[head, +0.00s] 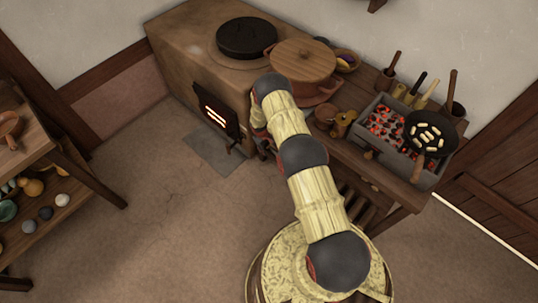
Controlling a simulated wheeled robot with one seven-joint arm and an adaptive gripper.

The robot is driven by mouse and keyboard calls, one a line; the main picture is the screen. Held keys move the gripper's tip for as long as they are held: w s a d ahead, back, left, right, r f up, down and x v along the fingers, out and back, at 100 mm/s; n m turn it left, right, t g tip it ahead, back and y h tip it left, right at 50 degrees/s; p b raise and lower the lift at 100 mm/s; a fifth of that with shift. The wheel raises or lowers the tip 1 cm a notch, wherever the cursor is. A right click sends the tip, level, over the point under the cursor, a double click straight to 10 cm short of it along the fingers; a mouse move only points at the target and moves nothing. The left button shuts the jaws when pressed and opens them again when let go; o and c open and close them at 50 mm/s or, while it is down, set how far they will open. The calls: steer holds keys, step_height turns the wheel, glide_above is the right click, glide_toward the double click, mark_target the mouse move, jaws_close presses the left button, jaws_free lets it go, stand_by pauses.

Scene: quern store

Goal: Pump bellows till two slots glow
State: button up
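The clay stove (195,45) stands at the back left with a dark iron door (231,128) low on its front. Slots in the door (215,117) glow bright orange-white; I make out two. My gripper (265,152) is low in front of the stove, to the right of the door and apart from it. My own arm hides much of it, and its fingers are too small and dark to show whether they are open or what they touch. I cannot make out the bellows; they may be behind my arm.
To the right, the wooden bench (372,170) holds a brazier of glowing coals (385,120) and a pan (432,132). A shelf (85,180) stands left; floor between is clear.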

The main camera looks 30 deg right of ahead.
mark_target(269, 153)
steer(key=f+b, duration=0.1)
steer(key=f, duration=0.1)
steer(key=d+f+b, duration=0.1)
steer(key=f, duration=0.2)
steer(key=f+b, duration=0.1)
steer(key=f, duration=0.1)
steer(key=shift+w+d+f, duration=0.15)
steer(key=shift+w+f, duration=0.1)
steer(key=shift+f, duration=0.05)
jaws_close()
stand_by(0.7)
